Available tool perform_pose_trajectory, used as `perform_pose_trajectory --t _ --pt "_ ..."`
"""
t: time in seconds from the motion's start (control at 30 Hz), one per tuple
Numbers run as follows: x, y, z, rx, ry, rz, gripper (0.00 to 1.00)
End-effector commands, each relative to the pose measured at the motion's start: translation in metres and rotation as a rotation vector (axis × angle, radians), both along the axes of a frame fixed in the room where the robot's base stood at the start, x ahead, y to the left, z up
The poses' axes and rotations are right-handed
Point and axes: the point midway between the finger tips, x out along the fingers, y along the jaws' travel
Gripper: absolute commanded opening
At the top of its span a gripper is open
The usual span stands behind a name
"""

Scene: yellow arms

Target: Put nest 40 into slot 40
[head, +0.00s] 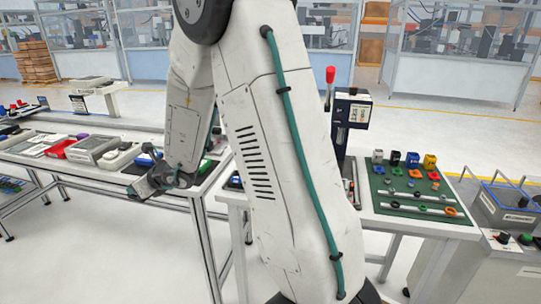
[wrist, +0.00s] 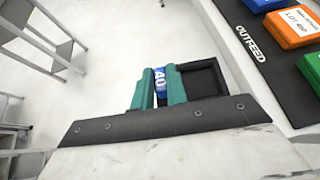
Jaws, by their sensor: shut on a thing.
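My gripper (wrist: 160,88) has two teal fingers closed on a blue part marked 40 (wrist: 160,72), which I take as nest 40. A black open square tray (wrist: 206,95) sits right beside the fingers and looks joined to the blue part; the fingers hide the joint. In the head view my gripper (head: 152,187) hangs at the front edge of the left bench, with a small dark thing at its end. I cannot make out a slot marked 40 in either view.
A black mat lettered OUTFEED (wrist: 252,45) bears blue, orange and green blocks at right in the wrist view. The left bench (head: 75,170) holds several trays and boxes. A green board (head: 405,198) with small coloured parts lies on the right bench. My arm hides the middle.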

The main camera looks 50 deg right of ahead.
Motion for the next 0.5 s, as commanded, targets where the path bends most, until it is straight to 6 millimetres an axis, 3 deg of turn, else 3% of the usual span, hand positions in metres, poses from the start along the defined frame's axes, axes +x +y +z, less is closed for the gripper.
perform_pose_trajectory --t 0.13,0.27,0.5 --pt "-0.008 -0.069 0.013 -0.002 -0.004 0.003 0.00" --pt "-0.031 -0.136 0.020 -0.001 -0.001 0.019 0.00" --pt "-0.109 -0.242 0.024 0.002 0.002 0.056 0.00"
